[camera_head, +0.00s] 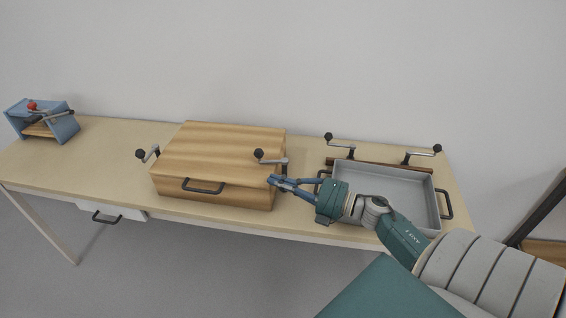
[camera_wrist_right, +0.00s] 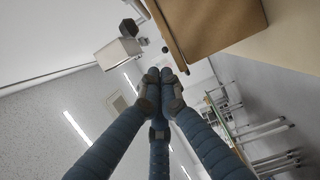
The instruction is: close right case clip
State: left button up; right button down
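The wooden case (camera_head: 220,155) sits on the table with its lid down and a dark front handle. The right case clip (camera_head: 280,162) is a grey lever with a black knob at the case's right side; its arm points left over the lid's edge. In the right wrist view the clip (camera_wrist_right: 119,52) shows as a pale block beside the case (camera_wrist_right: 210,25). My right gripper (camera_head: 272,180) is at the case's right front corner, just below the clip. Its fingertips (camera_wrist_right: 163,78) are together with nothing visible between them. Any contact is unclear. My left gripper is out of view.
The left case clip (camera_head: 148,154) stands at the case's left side. A grey tray (camera_head: 438,205) with handles lies at the right, partly behind my right arm. Two more levers (camera_head: 342,145) (camera_head: 421,154) stand behind it. A blue stand (camera_head: 62,123) is at the far left.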

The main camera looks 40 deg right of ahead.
aim_at(265, 173)
jog(key=x, duration=0.3)
jog(key=b+x, duration=0.1)
jog(key=x, duration=0.1)
jog(key=shift+w+d+f, duration=0.15)
jog(key=shift+w+d, duration=0.05)
jog(key=shift+w, duration=0.1)
jog(key=shift+w+d+b, duration=0.65)
jog(key=shift+d+b, duration=0.1)
jog(key=shift+d, duration=0.1)
jog(key=shift+w+d, duration=0.35)
jog(key=shift+d, duration=0.1)
jog(key=shift+r, duration=0.2)
